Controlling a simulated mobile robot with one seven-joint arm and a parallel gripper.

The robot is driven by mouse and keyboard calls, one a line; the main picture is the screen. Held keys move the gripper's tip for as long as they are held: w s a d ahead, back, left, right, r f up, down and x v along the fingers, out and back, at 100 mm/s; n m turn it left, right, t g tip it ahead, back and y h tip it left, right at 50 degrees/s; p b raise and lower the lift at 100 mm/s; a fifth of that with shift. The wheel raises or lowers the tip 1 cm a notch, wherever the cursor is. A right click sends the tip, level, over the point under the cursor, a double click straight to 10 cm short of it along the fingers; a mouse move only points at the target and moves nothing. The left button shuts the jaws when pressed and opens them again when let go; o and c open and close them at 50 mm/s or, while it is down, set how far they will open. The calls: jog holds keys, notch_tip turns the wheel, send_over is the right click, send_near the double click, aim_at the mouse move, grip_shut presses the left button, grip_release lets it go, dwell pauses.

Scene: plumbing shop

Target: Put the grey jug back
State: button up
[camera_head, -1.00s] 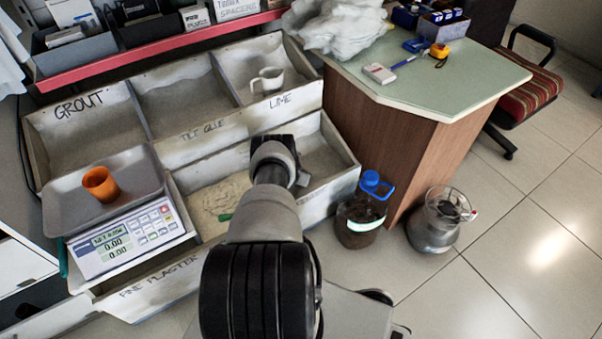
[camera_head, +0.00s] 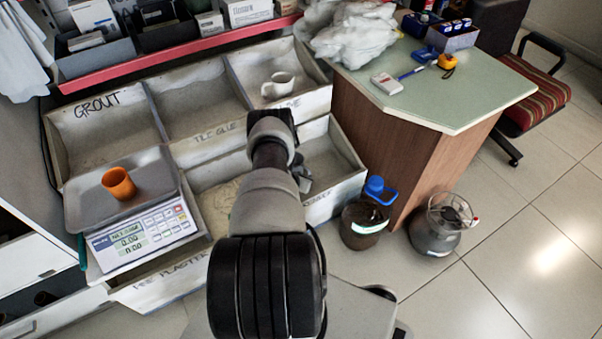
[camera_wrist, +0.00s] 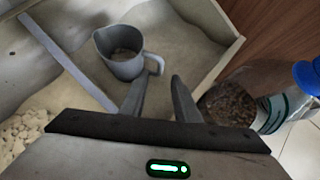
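The grey jug (camera_wrist: 124,52) stands upright in the wrist view, its handle to the right, inside a pale bin beside a bin of crumbly powder. My gripper (camera_wrist: 158,84) is open and empty, its two fingers apart just short of the jug. In the head view my arm covers much of the lower bins. A small dark shape by the arm's end (camera_head: 303,178) is unclear, and I cannot tell whether it is gripper or jug. A paler jug (camera_head: 279,86) stands in the upper right bin, marked LIME.
A clear jar with a blue cap (camera_head: 364,222) stands right of the lower bin and also shows in the wrist view (camera_wrist: 232,103). A scale (camera_head: 145,235) carries a tray with an orange cup (camera_head: 118,183).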

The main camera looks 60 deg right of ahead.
jog(key=v, duration=0.3)
jog(key=shift+p, duration=0.3)
